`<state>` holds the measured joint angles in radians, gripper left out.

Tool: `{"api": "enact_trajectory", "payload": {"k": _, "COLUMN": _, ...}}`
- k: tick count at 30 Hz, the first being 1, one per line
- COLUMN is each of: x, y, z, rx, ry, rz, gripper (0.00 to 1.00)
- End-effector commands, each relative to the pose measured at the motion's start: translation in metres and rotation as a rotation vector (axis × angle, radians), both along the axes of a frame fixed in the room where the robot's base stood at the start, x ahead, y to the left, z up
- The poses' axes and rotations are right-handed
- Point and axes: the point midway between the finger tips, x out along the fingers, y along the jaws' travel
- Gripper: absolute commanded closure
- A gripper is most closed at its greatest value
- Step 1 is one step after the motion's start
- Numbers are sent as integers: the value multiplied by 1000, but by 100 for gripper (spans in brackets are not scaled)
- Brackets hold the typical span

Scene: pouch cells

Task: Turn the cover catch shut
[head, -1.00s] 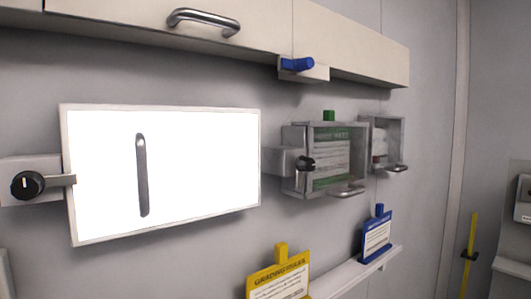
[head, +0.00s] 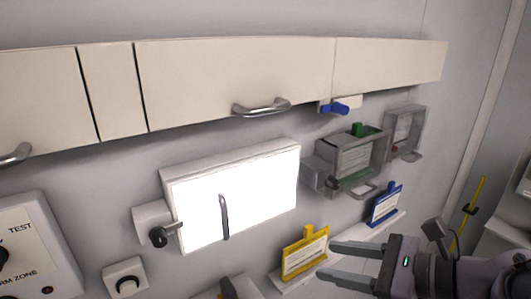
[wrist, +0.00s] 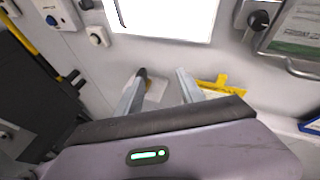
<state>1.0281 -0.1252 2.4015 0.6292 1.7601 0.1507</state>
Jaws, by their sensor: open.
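A bright white panel (head: 255,195) with a vertical grey handle (head: 223,217) hangs on the wall. A catch with a black knob (head: 158,237) sits at its left; its short bar points right to the panel's left edge. A second black knob (head: 333,182) sits by the left side of a clear-fronted grey box (head: 371,155). I cannot tell which is the cover catch. My gripper (head: 328,260) is open and empty at the lower right, apart from both knobs. In the wrist view my gripper (wrist: 161,76) points at the wall below the white panel (wrist: 170,18).
Cabinets (head: 235,75) with handles overhang the panel. A yellow sign (head: 305,255) and a blue sign (head: 386,204) stand on a ledge near my gripper. A smaller clear box (head: 404,132) is further right. A control box (head: 25,250) is at the lower left.

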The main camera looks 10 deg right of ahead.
Motion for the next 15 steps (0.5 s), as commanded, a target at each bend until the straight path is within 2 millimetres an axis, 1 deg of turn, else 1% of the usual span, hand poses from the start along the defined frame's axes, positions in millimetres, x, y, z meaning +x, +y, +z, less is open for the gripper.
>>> {"api": "enact_trajectory", "payload": {"k": 1, "x": 3, "y": -39, "z": 11, "rx": 150, "ry": -27, "rz": -145, "gripper": 55}}
{"api": "enact_trajectory", "payload": {"k": 3, "x": 1, "y": -87, "z": 29, "rx": 325, "ry": -90, "rz": -305, "gripper": 55}}
{"api": "enact_trajectory", "payload": {"k": 4, "x": -1, "y": -102, "z": 34, "rx": 376, "ry": -114, "rz": -351, "gripper": 55}}
{"api": "enact_trajectory", "payload": {"k": 6, "x": -5, "y": -123, "z": 42, "rx": 445, "ry": -149, "rz": -413, "gripper": 55}}
{"api": "enact_trajectory", "payload": {"k": 8, "x": -3, "y": -128, "z": 45, "rx": 465, "ry": -161, "rz": -430, "gripper": 55}}
{"api": "enact_trajectory", "payload": {"k": 10, "x": 7, "y": -124, "z": 47, "rx": 468, "ry": -163, "rz": -428, "gripper": 55}}
{"api": "enact_trajectory", "payload": {"k": 14, "x": 41, "y": -110, "z": 48, "rx": 464, "ry": -160, "rz": -421, "gripper": 55}}
{"api": "enact_trajectory", "payload": {"k": 15, "x": 53, "y": -105, "z": 48, "rx": 465, "ry": -158, "rz": -422, "gripper": 55}}
